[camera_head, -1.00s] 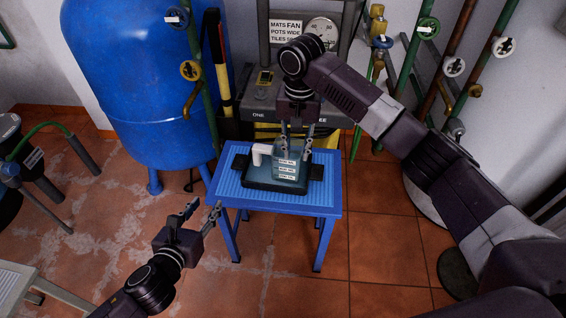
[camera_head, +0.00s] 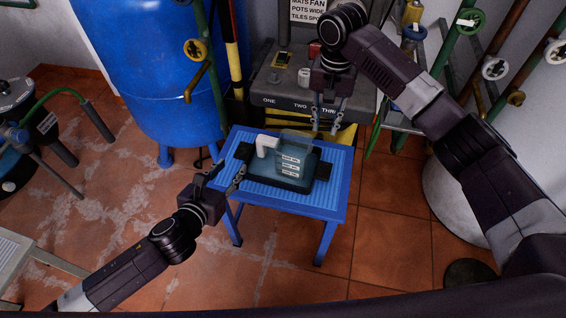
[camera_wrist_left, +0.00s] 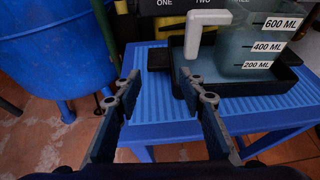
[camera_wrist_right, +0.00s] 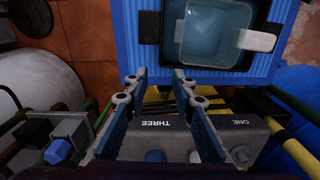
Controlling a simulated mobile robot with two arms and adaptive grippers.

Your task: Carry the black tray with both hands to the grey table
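The black tray (camera_head: 290,186) lies on the blue slatted table (camera_head: 318,206), with a dark handle at each end. It also shows in the left wrist view (camera_wrist_left: 245,88) and right wrist view (camera_wrist_right: 172,40). A clear measuring jug (camera_head: 295,150) with a white handle and volume labels stands upright in it. My left gripper (camera_head: 221,174) is open and empty, just left of the tray and apart from it. My right gripper (camera_head: 327,128) is open and empty over the table's back edge, behind the jug. A grey slatted table (camera_head: 18,262) is partly visible at lower left.
A big blue tank (camera_head: 145,80) stands behind the table at left. A grey machine (camera_head: 300,95) stands close behind the table. Pipes with valves (camera_head: 468,22) are at right. Bare tiled floor (camera_head: 130,215) lies between the two tables.

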